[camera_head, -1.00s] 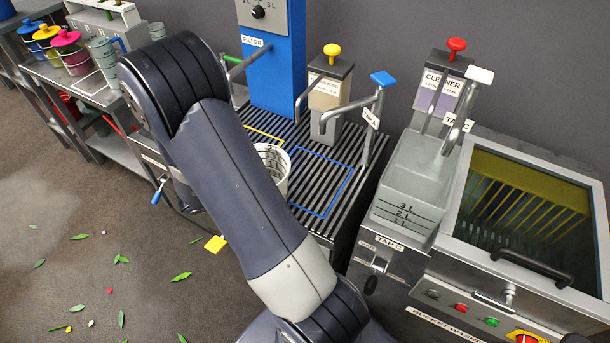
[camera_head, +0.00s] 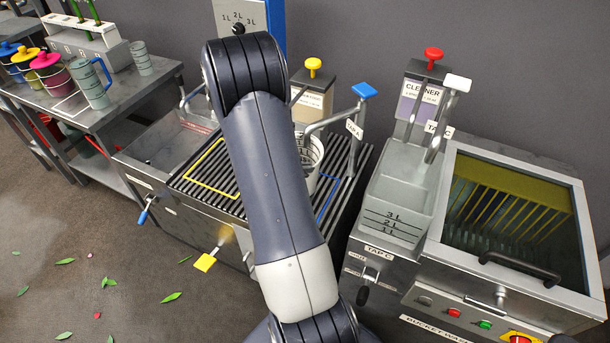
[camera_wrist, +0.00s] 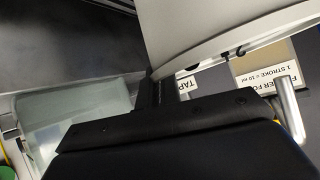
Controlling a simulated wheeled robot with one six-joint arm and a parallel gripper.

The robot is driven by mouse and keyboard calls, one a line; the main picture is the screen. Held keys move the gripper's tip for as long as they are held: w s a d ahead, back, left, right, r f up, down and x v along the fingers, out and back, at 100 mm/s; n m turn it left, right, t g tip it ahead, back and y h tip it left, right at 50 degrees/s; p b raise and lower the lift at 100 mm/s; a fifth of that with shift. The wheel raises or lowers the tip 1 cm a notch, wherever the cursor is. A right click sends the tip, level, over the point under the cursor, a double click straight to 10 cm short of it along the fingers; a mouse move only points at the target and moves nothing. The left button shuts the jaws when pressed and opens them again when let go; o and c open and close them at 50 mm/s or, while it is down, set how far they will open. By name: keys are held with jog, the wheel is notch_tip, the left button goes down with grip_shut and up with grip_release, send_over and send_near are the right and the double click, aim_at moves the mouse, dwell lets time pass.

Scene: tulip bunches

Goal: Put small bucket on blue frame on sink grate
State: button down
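The small bucket (camera_head: 313,158) is white with dark level marks inside. It is upright over the right part of the sink grate (camera_head: 216,176), partly hidden behind my arm. The blue frame (camera_head: 327,202) shows only as a strip beside and below the bucket; the rest is hidden by the bucket and my arm. I cannot tell whether the bucket touches the grate. In the wrist view my gripper (camera_wrist: 160,92) is at the bucket's pale wall (camera_wrist: 205,25) and appears shut on it. My gripper is hidden in the head view.
The blue-handled tap (camera_head: 350,112) stands close to the bucket's right. A yellow frame (camera_head: 190,183) on the left of the grate is empty. The bucket washer (camera_head: 515,225) and a grey basin (camera_head: 395,215) are at right. A side table (camera_head: 125,110) holds buckets and a jug.

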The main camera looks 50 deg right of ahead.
aim_at(315, 174)
jog(key=shift+f, duration=1.75)
jog(key=shift+f+b, duration=0.15)
jog(key=shift+b, duration=0.2)
jog(key=c, duration=1.6)
grip_release()
jog(key=shift+r, duration=0.25)
jog(key=p+v, duration=0.1)
jog(key=v, duration=1.1)
jog(key=shift+f, duration=0.1)
